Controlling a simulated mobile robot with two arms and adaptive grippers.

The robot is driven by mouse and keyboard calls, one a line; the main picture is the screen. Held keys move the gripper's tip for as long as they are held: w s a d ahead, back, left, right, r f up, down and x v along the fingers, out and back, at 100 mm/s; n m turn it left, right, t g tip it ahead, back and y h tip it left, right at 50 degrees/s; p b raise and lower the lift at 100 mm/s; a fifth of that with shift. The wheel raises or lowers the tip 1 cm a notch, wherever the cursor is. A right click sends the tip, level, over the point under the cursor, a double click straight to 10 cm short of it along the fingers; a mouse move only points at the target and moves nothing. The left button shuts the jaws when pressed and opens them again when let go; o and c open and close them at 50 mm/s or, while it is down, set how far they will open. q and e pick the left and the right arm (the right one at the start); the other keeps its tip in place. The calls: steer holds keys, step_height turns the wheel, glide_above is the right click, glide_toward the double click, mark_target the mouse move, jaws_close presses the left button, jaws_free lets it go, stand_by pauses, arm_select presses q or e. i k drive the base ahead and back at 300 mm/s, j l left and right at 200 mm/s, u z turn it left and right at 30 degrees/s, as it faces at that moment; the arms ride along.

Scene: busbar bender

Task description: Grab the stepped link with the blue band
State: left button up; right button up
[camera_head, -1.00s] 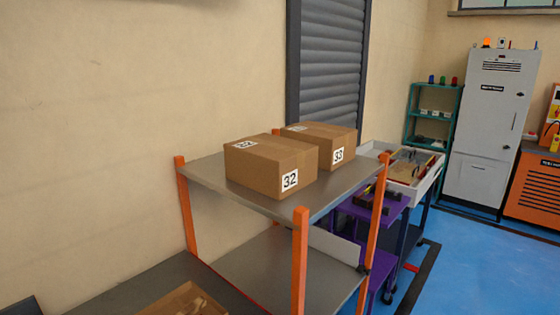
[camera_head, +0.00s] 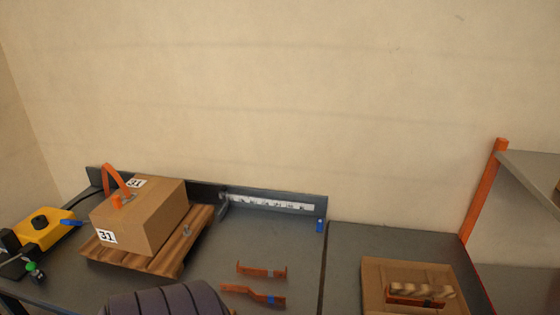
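The stepped link (camera_head: 245,290) is a copper-coloured strip with a bend along its length and a blue band near its right end. It lies flat on the dark bench (camera_head: 290,240), near the bottom of the view. A second copper-coloured link (camera_head: 261,270) with upturned ends lies just behind it, with a small bluish-grey mark on it. The two links look apart. Neither of my grippers is in view.
A cardboard box labelled 31 (camera_head: 150,220) sits on a wooden slatted base (camera_head: 170,262) at left. A dark ribbed form (camera_head: 165,300) rises at the bottom edge. A yellow device (camera_head: 45,228) stands far left. A cardboard tray (camera_head: 372,280) holds pieces at right.

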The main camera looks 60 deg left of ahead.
mark_target(225, 287)
steer(key=u, duration=2.1)
steer(key=j+z, duration=0.35)
steer(key=j, duration=0.15)
steer(key=j+z, duration=0.35)
steer(key=j, duration=0.2)
steer(key=k+j+z, duration=0.2)
steer(key=j+z, duration=0.15)
steer(key=j, duration=0.15)
